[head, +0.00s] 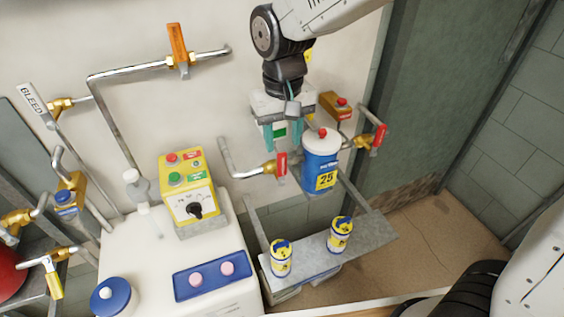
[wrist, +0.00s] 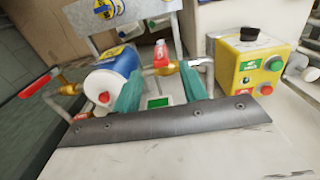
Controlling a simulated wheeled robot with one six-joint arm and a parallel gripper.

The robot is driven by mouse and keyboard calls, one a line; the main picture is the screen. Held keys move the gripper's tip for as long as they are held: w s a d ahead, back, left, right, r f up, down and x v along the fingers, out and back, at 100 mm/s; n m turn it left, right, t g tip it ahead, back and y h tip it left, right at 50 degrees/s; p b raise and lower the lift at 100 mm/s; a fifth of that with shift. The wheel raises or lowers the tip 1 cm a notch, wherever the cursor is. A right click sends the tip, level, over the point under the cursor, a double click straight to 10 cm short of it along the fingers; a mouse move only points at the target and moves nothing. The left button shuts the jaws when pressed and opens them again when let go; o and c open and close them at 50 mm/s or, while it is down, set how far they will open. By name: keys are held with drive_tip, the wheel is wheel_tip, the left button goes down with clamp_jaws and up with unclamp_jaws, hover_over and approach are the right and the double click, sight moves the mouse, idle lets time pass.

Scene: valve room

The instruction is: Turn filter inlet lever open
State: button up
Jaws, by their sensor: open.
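A blue filter canister (head: 318,178) with a white top, a red cap and a "25" label has a brass valve on each side. The left valve's red lever (head: 282,165) stands roughly crosswise to its pipe. The right valve's red lever (head: 378,139) is tilted. No readable label tells which is the inlet. My gripper (head: 282,142) is open and empty, fingers down, just above the left lever in the head view. In the wrist view the left valve's lever (wrist: 161,52) appears beyond and between the teal fingertips of my gripper (wrist: 160,72), with no visible contact.
A yellow button box (head: 188,190) stands on a white cabinet to the left.

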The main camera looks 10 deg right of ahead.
sight(281, 154)
wheel_tip(281, 154, down, 8)
drive_tip(key=shift+a+r, duration=0.1)
drive_tip(key=shift+a, duration=0.05)
clamp_jaws()
idle(0.3)
